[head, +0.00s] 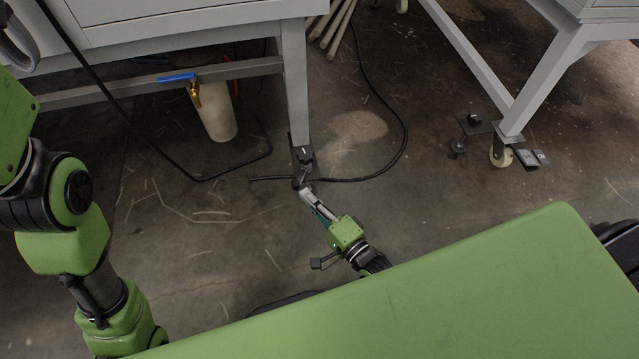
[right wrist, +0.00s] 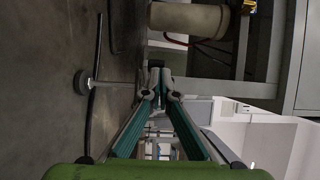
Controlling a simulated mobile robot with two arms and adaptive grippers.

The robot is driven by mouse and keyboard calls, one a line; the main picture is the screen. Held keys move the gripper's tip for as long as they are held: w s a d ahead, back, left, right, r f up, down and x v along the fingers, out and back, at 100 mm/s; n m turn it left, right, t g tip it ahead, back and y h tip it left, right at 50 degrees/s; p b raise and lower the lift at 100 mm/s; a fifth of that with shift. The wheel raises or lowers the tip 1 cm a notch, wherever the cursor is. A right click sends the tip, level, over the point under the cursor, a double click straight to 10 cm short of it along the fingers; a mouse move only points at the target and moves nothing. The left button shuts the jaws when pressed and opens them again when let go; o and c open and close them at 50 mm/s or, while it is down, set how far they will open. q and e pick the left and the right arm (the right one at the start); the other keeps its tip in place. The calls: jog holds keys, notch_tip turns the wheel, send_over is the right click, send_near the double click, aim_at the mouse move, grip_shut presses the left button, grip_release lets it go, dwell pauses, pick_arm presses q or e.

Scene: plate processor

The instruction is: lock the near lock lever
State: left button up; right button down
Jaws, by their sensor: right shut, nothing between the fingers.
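The near lock lever (head: 304,158) is a small dark part at the foot of the near machine leg (head: 296,90). Its exact angle is too small to tell. My right gripper (head: 303,189) is just below it in the head view, with its tips at or very close to the foot; I cannot tell whether they touch. In the right wrist view, the right gripper's teal-padded fingers (right wrist: 160,82) meet at their tips, shut with nothing between them. The leg's foot parts behind the tips are mostly hidden there. My left arm shows at the left, but its gripper is out of view.
A black cable (head: 398,140) loops on the floor behind the foot. A white container (head: 217,115) and a blue-handled valve (head: 178,77) are under the machine. Another leg with a caster (head: 501,155) stands at the right. The floor in front of the foot is mostly clear.

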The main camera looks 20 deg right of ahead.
jog(key=v, duration=0.5)
jog(key=shift+s+d, duration=0.25)
jog(key=shift+s, duration=0.1)
jog(key=shift+s+f, duration=0.1)
